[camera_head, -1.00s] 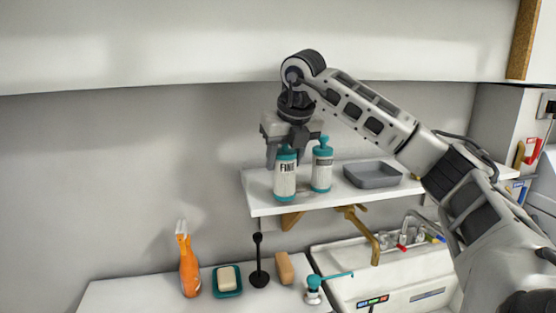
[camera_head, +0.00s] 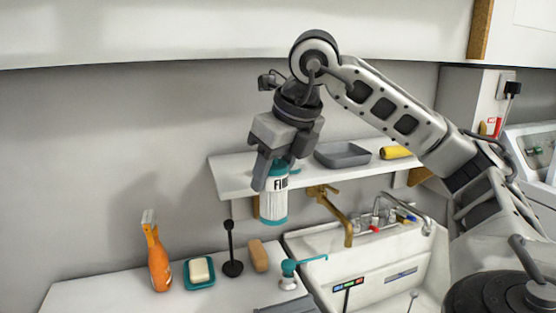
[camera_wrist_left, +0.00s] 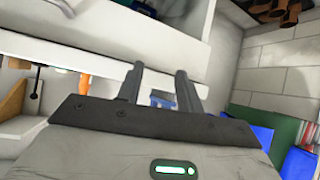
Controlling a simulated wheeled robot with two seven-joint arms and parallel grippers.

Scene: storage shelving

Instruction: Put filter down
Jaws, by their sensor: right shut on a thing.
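The filter (camera_head: 273,208) is a white cylinder with teal ends and dark lettering beginning "FIN". My right gripper (camera_head: 270,178) is shut on its upper part from above. It hangs upright in front of the white wall shelf (camera_head: 232,186), with its base lower than the shelf's front edge in the picture. The gripper hides its top.
A grey tray (camera_head: 342,155) and a yellow item (camera_head: 395,152) lie on the shelf. On the counter (camera_head: 95,293) stand an orange spray bottle (camera_head: 158,262), a soap dish (camera_head: 200,283), a black stand (camera_head: 232,265), a tan block (camera_head: 258,256) and a teal-topped dispenser (camera_head: 288,275). A sink (camera_head: 325,250) adjoins it.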

